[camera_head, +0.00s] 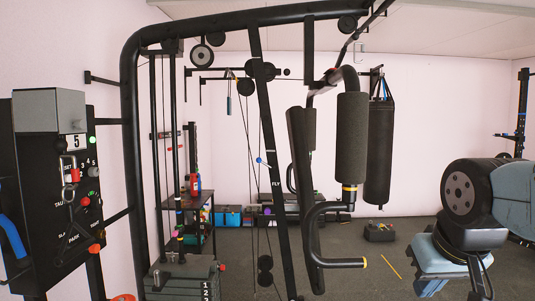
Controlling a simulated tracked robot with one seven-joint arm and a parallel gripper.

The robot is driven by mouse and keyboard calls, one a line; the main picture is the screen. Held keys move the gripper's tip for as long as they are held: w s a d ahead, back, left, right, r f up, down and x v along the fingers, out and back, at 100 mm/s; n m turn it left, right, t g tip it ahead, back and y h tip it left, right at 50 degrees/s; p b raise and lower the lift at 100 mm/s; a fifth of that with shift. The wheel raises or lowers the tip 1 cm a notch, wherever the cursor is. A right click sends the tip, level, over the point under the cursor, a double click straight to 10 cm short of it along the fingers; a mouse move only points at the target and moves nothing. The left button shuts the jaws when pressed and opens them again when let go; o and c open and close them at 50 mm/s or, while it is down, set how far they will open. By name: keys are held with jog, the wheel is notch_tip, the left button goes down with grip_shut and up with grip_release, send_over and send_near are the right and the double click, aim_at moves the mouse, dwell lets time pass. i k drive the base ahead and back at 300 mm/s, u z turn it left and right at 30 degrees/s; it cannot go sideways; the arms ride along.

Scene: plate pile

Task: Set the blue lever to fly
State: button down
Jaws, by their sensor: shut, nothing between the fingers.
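A small blue ball knob (259,160), which appears to be the blue lever's end, sits at the left side of the slanted black post of the gym machine. Its short stem runs right to the post. A white FLY label (276,183) is on the post just below and right of the knob. Any other position label is too small to read. My gripper's fingers are not visible in this view, so nothing of mine is seen touching the lever.
A black control panel (60,180) with coloured buttons and a curved blue handle (12,237) stands at left. A padded press arm (352,140) hangs right of the post. A punching bag (379,155) hangs behind. A black and blue-grey bulky form fills the right side.

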aim_at(259, 159)
jog(key=z, duration=0.1)
jog(key=i, duration=0.85)
jog(key=u, duration=0.8)
